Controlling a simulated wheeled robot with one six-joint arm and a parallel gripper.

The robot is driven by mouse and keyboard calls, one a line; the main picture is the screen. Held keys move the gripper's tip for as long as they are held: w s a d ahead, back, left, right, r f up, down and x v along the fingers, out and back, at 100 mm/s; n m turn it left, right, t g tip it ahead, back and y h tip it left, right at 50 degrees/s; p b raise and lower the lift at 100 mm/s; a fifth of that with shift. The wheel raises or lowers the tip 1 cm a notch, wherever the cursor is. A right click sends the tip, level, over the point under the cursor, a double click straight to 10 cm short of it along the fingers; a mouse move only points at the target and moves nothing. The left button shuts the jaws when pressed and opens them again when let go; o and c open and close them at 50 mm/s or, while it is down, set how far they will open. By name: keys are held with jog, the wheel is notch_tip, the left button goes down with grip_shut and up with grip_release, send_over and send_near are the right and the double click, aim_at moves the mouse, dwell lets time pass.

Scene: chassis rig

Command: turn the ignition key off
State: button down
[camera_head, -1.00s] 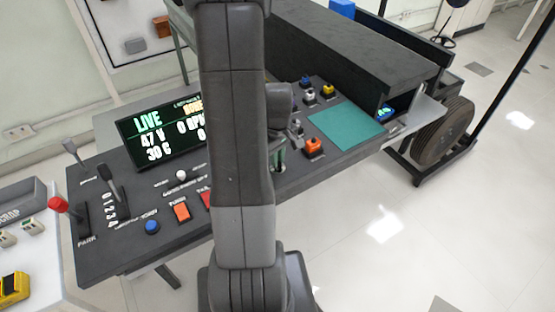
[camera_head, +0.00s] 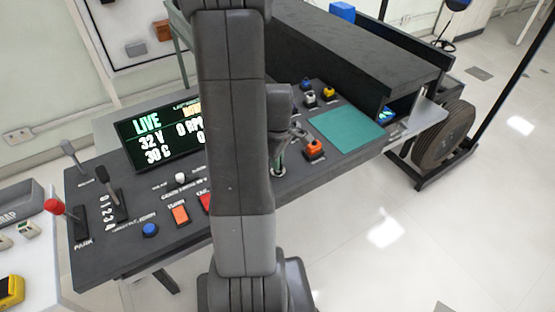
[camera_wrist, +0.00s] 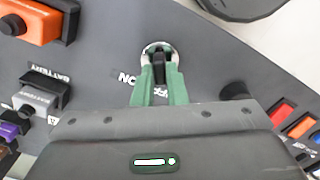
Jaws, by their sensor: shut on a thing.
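The ignition key (camera_wrist: 160,68) is black and sits in a round silver switch (camera_wrist: 148,50) in the wrist view. My gripper (camera_wrist: 157,72) has green fingers, one on each side of the key, shut on it. An "ON" label (camera_wrist: 127,78) lies left of the switch. Another label beside the right finger is partly covered. In the head view my gripper (camera_head: 279,164) is down at the dark console (camera_head: 110,255), just right of my arm, and the key is too small to make out there.
A display (camera_head: 160,142) reads LIVE, 32 V and 30 C, partly behind my arm. An orange button block (camera_head: 313,150) stands close right of my gripper, with a teal mat (camera_head: 347,130) beyond. Levers, including a red-knobbed one (camera_head: 55,206), stand at the console's left.

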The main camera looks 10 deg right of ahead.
jog(key=c, duration=1.5)
grip_release()
jog(key=shift+o, duration=0.2)
notch_tip(320, 180, up, 14)
jog(key=shift+f, duration=0.1)
notch_tip(320, 180, down, 14)
jog(key=shift+r, duration=0.1)
jog(key=shift+r, duration=0.1)
